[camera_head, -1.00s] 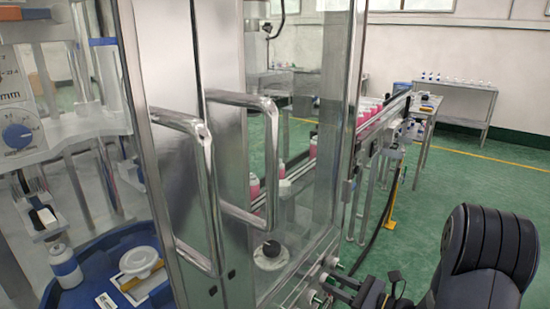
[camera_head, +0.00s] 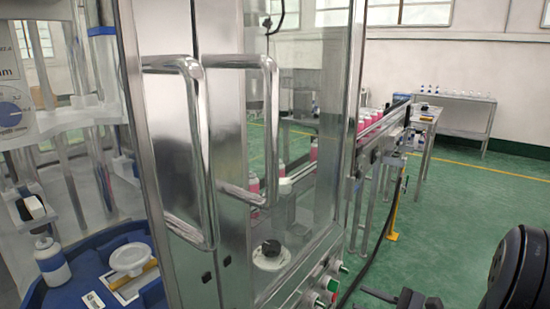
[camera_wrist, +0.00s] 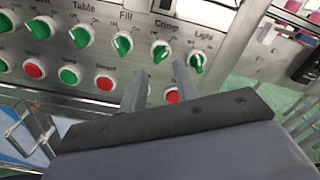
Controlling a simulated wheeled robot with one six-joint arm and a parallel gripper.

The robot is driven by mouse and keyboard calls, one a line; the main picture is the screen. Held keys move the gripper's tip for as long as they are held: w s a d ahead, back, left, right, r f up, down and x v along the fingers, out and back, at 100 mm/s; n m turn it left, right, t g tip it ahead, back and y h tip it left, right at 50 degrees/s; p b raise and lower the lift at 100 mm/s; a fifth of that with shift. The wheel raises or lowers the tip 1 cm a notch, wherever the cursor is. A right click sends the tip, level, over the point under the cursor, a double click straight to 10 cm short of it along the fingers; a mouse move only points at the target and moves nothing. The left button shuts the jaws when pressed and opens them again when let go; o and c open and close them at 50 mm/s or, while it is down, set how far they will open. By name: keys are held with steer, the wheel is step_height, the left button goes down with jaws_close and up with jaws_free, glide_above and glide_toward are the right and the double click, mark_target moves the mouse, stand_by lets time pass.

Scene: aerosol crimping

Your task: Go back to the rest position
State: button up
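My gripper (camera_wrist: 160,72) shows in the wrist view with its two grey fingers apart and nothing between them, so it is open. The fingers point toward a metal control panel (camera_wrist: 100,52) with green knobs and red and green buttons. The Crimp knob (camera_wrist: 160,51) and Light knob (camera_wrist: 197,61) lie just beyond the fingertips. Whether the fingers touch the panel cannot be told. In the head view my dark arm is at the lower right, and the gripper is largely cut off by the bottom edge.
The glass-and-steel machine (camera_head: 222,140) with two bar handles (camera_head: 205,200) fills the left and middle. Inside it a white bottle (camera_head: 52,262) stands on a blue round table (camera_head: 75,296). A conveyor (camera_head: 370,140) carries pink containers. Green floor is free at right.

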steer(key=shift+v, duration=1)
